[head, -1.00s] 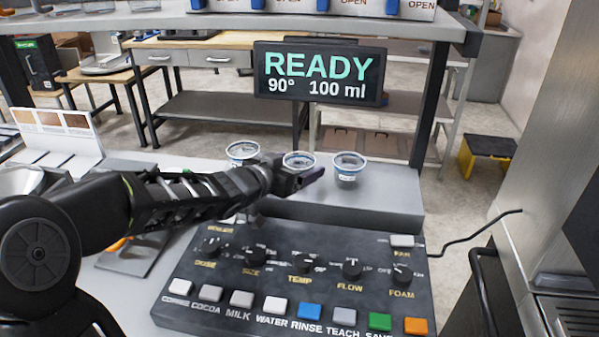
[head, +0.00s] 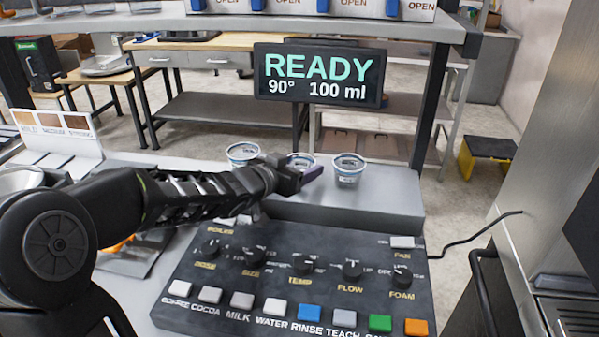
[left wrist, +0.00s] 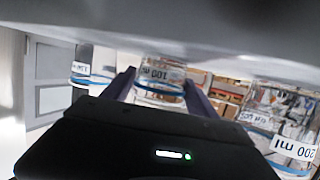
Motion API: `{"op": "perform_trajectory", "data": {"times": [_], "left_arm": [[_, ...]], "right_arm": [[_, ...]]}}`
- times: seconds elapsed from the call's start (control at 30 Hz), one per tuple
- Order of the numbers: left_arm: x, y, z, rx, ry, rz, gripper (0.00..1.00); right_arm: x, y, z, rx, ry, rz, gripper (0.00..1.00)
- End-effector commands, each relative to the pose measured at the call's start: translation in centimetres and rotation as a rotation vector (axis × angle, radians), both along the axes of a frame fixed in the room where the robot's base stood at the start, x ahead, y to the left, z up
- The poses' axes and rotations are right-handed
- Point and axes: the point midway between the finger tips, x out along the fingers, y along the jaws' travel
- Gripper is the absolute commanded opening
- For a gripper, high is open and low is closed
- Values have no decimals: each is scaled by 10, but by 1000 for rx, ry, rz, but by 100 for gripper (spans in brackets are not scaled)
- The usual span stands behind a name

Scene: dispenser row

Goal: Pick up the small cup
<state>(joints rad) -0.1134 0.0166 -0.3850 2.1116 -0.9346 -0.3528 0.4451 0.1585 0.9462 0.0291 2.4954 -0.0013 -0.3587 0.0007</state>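Three clear cups with blue-rimmed tops stand in a row on a grey ledge: a left cup (head: 242,154), a middle cup (head: 301,159) and a right cup (head: 348,170). My left gripper (head: 309,172) is at the middle cup and hides most of it in the head view. In the left wrist view, the purple fingers are spread and the middle cup (left wrist: 160,78), labelled 100, stands between them. I see no firm contact. A cup labelled 200 ml (left wrist: 285,140) is at the right there, another cup (left wrist: 83,75) at the left. My right gripper is not in view.
The grey ledge (head: 390,205) has free room right of the cups. A dark control panel (head: 300,270) with knobs and coloured buttons lies in front. A READY display (head: 320,75) stands behind the cups. A shelf with dispensers (head: 310,8) is overhead.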

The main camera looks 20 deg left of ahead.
Motion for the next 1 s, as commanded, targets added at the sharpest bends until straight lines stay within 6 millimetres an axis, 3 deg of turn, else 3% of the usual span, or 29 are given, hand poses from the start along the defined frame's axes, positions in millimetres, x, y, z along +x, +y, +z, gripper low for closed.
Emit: {"op": "perform_trajectory", "data": {"times": [0.53,0.8,1.0], "left_arm": [[0,0,0,0,0,0,22],[1,-1,4,0,-1,0,22],[8,-9,30,1,-1,-1,22]], "right_arm": [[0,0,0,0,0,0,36],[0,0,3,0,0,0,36],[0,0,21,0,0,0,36]]}}
